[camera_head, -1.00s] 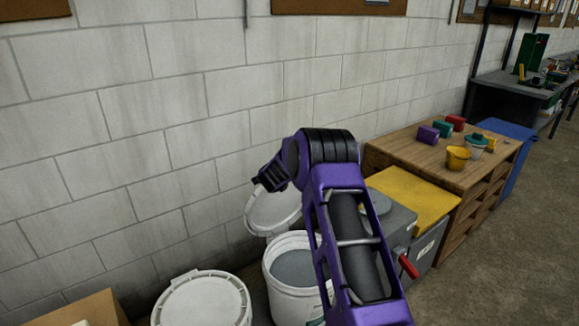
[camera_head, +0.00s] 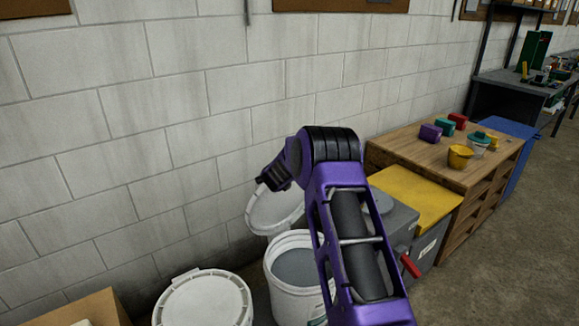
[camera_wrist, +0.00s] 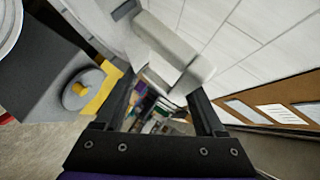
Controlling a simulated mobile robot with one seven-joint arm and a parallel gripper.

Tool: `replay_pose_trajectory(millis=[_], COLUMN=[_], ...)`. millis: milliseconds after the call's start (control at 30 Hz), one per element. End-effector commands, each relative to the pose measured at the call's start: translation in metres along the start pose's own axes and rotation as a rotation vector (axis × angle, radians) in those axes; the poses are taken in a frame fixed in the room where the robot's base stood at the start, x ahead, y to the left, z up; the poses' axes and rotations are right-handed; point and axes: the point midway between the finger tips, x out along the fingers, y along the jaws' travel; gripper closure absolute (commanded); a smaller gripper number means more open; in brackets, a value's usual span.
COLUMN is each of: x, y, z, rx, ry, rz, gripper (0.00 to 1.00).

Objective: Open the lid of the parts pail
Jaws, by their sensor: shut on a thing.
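The parts pail (camera_head: 292,297) is a white bucket, partly hidden behind my purple arm. Its mouth is uncovered and shows a grey inside. Its white lid (camera_head: 272,212) stands tilted up on the wall side of the rim. My gripper (camera_head: 266,183) is at the lid's raised upper edge. In the wrist view my gripper (camera_wrist: 162,86) has a pale block-shaped tab (camera_wrist: 172,50) of the lid between its fingers and is shut on it. The lid's hinge is not clearly visible.
A second white pail with its lid on (camera_head: 205,302) stands to the left, near a cardboard box (camera_head: 85,308). A grey bin with a yellow top (camera_head: 415,198) and a wooden cabinet (camera_head: 450,172) stand right. The block wall (camera_head: 180,130) is close behind the lid.

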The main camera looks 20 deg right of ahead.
Motion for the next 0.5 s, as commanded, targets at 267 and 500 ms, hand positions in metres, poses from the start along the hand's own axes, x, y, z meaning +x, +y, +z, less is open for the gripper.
replay_pose_trajectory(millis=[267, 500], x=[-0.036, -0.086], y=[0.003, 0.000], z=[0.005, 0.003], rx=[-0.004, -0.004], ry=[-0.011, -0.007], rz=[0.005, 0.000], gripper=[0.53, 0.53])
